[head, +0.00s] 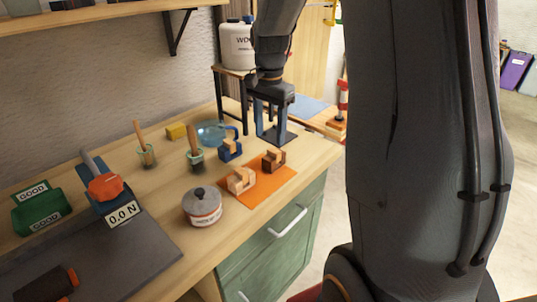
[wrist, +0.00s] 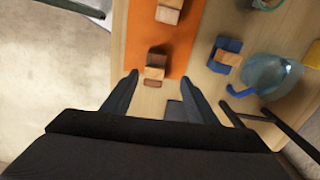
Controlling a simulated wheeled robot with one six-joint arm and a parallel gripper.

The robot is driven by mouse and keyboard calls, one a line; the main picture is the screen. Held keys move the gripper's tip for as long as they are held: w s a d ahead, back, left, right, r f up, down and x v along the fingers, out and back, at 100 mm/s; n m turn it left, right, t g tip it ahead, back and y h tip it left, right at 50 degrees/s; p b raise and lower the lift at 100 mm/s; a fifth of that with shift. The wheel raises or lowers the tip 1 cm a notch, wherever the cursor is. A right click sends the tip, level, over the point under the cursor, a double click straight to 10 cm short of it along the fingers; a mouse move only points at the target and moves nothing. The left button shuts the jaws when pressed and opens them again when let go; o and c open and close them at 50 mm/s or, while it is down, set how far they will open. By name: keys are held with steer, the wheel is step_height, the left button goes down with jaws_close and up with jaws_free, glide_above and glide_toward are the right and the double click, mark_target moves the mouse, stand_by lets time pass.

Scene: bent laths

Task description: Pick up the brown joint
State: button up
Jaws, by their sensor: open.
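The brown joint (head: 273,160) is a small dark-brown block with a lighter piece in it. It sits on an orange mat (head: 258,191), near the mat's back right corner. In the wrist view the brown joint (wrist: 155,68) shows just ahead of my fingertips, roughly centred between their lines. My gripper (head: 270,136) points down, open and empty, just behind the joint in the head view. Its two fingers also show in the wrist view (wrist: 159,77). How high the tips are above the table is hard to tell.
A pale wooden joint (head: 240,180) shares the mat. A blue joint (head: 230,149) and a clear blue bowl (head: 211,133) stand close by on the left. A grey lidded pot (head: 202,206) is at the front. A dark flat plate (wrist: 175,110) lies below my gripper.

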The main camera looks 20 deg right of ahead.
mark_target(274, 151)
steer(key=f, duration=0.2)
steer(key=d+f+p, duration=0.1)
steer(key=f, duration=0.1)
steer(key=f+p, duration=0.1)
steer(key=f, duration=0.1)
steer(key=shift+s+d, duration=0.2)
steer(key=shift+s, duration=0.2)
steer(key=shift+f, duration=0.65)
steer(key=shift+a, duration=0.1)
steer(key=shift+c, duration=0.4)
steer(key=c, duration=1.1)
